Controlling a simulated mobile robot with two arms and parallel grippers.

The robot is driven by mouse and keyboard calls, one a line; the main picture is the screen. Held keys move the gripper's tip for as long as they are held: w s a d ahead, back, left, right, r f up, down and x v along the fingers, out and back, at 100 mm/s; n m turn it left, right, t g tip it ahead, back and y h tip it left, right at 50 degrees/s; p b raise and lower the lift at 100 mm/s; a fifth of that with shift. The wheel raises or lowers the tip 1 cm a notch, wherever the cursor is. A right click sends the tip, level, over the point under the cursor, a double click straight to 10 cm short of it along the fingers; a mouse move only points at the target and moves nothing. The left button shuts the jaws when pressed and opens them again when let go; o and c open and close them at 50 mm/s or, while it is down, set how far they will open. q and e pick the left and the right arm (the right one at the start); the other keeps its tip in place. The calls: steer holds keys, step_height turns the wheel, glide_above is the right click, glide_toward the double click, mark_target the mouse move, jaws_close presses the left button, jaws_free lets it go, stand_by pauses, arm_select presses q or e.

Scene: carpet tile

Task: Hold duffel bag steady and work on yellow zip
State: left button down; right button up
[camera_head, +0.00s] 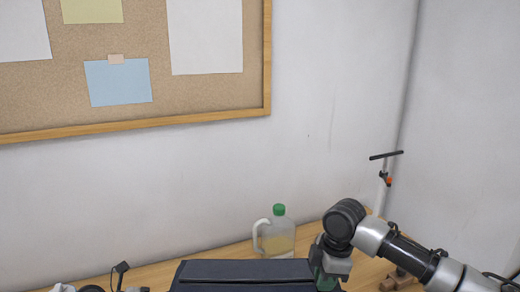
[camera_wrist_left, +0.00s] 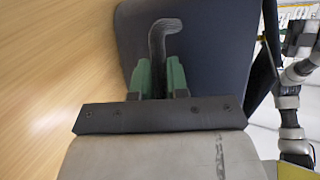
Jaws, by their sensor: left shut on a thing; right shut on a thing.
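The dark navy duffel bag (camera_head: 240,272) shows at the bottom of the head view, cut off by the frame edge. My right gripper (camera_head: 328,272) points down at the bag's right end. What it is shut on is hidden. In the left wrist view, my left gripper (camera_wrist_left: 160,78) has its green fingers shut on a dark grey curved strap (camera_wrist_left: 165,32), in front of the bag's dark side (camera_wrist_left: 220,45). The strap looks like a bag handle. I cannot make out the yellow zip in either view.
A wooden table (camera_head: 225,257) lies under the bag against white walls. A jug with a green cap (camera_head: 277,238) stands behind the bag. Small dark items (camera_head: 120,272) lie at the left. A wooden piece (camera_head: 396,280) lies near my right arm. A corkboard (camera_head: 200,95) hangs above.

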steer(key=o, duration=0.6)
steer(key=shift+s+a, duration=0.15)
steer(key=shift+a, duration=0.35)
steer(key=shift+o, duration=0.2)
steer(key=shift+d+r, duration=0.2)
steer(key=shift+r, duration=0.8)
steer(key=shift+d+r, duration=0.25)
steer(key=shift+r, duration=0.75)
steer(key=shift+d+r, duration=0.2)
steer(key=shift+r, duration=0.8)
steer(key=shift+d, duration=0.1)
steer(key=shift+d+f+y, duration=0.1)
steer(key=shift+d+y, duration=0.4)
steer(key=shift+y, duration=0.4)
steer(key=shift+a+f+y, duration=0.25)
steer(key=shift+f+y, duration=0.6)
steer(key=shift+f, duration=0.65)
steer(key=shift+a+f+y, duration=0.2)
steer(key=shift+f+y, duration=0.65)
steer(key=shift+f, duration=0.6)
steer(key=shift+c, duration=0.3)
